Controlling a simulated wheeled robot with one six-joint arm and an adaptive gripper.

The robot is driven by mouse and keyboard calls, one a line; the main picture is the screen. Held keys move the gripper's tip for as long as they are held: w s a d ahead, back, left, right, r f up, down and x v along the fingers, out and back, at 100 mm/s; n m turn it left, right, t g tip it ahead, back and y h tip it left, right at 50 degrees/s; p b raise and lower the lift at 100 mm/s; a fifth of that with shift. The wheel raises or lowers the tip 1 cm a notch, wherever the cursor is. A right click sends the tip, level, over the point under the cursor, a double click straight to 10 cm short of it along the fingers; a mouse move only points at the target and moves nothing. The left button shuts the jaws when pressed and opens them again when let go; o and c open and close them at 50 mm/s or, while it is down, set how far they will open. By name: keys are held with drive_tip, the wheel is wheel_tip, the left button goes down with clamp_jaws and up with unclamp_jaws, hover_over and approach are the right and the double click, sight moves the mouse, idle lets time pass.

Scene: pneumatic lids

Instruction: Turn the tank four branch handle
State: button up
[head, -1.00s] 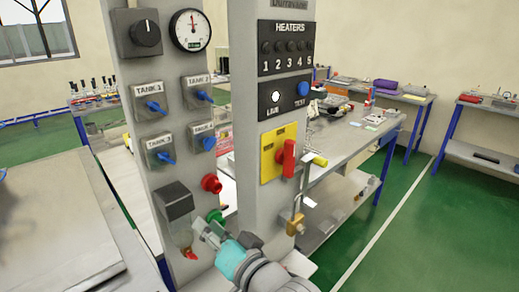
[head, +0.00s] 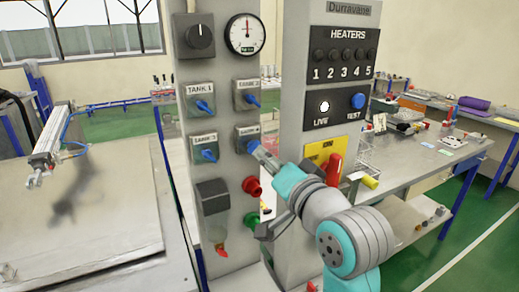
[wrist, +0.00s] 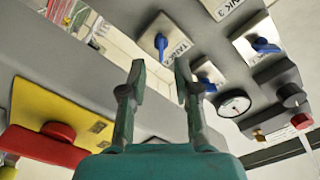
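The tank four branch valve (head: 247,132) is a grey square plate on the grey panel, second row, right column. Its label is partly covered in the head view. Its blue handle (wrist: 160,43) shows in the wrist view, just beyond the gap between my fingertips. My gripper (wrist: 160,67) is open, with one finger on each side of that gap and nothing held. In the head view my gripper (head: 264,156) is close in front of the valve at its lower right. I cannot tell whether a finger touches the handle.
The tank 1 handle (head: 203,106), tank 2 handle (head: 251,99) and tank 3 handle (head: 208,155) are close by. A red button (head: 252,186) sits below. A yellow plate with a red handle (head: 333,170) is on the right post. A gauge (head: 245,34) is above.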

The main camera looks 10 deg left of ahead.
sight(253, 146)
drive_tip(key=x, duration=0.5)
drive_tip(key=shift+w+a, duration=0.2)
drive_tip(key=shift+a, duration=0.05)
clamp_jaws()
